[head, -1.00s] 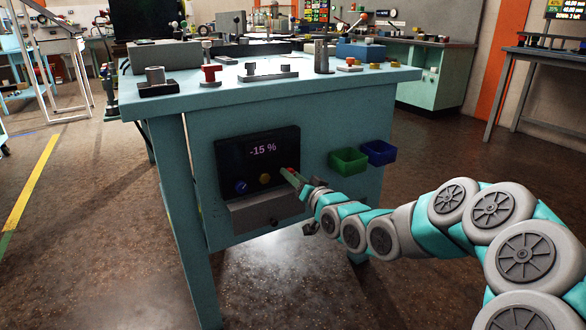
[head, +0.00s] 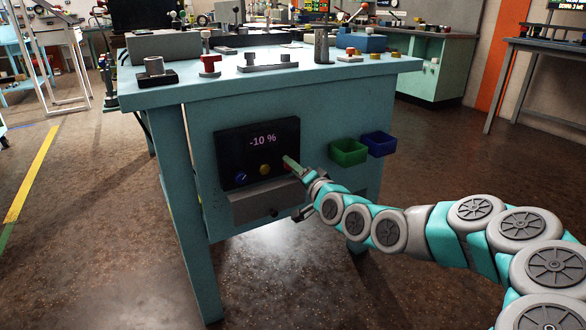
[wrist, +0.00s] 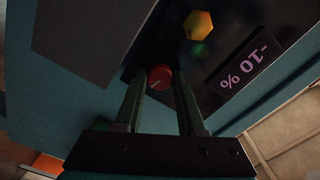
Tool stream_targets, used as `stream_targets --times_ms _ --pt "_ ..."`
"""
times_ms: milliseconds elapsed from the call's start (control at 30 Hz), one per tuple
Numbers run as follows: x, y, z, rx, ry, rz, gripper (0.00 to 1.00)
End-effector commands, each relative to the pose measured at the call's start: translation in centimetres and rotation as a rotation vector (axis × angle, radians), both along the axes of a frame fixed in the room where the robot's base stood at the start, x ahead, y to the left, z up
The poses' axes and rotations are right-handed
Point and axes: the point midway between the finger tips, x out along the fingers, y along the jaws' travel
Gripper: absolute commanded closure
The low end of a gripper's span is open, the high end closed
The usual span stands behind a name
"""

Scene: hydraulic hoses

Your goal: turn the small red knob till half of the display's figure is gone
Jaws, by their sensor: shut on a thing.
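The small red knob (wrist: 159,77) sits on the dark panel (head: 228,150) on the front of the workbench. In the head view only a bit of the red knob (head: 285,166) shows beside my gripper. My gripper (wrist: 158,82) is shut on the red knob, one finger on each side of it. A pale mark shows on the knob's face. The display (head: 262,140) reads -10 % in violet figures, and it also shows turned round in the wrist view (wrist: 243,72). In the head view my gripper (head: 290,164) reaches the panel from the right.
A yellow knob (head: 265,169) and a blue knob (head: 241,177) are on the same panel, left of the red one. A grey box (head: 255,206) juts out below. Green (head: 348,152) and blue (head: 379,144) bins hang to the right.

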Motion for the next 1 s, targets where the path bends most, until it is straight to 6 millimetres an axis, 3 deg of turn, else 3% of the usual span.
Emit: stream_targets --times_ms 333,367,600,1000 --pt "0.07 -0.12 0.09 0.002 -0.001 -0.003 1.0" --pt "0.06 -0.1 0.09 0.002 -0.001 -0.003 0.59" --pt "0.04 -0.08 0.05 0.001 0.0 -0.002 0.32" --pt "-0.38 -0.38 0.0 0.001 0.001 -0.001 0.31"
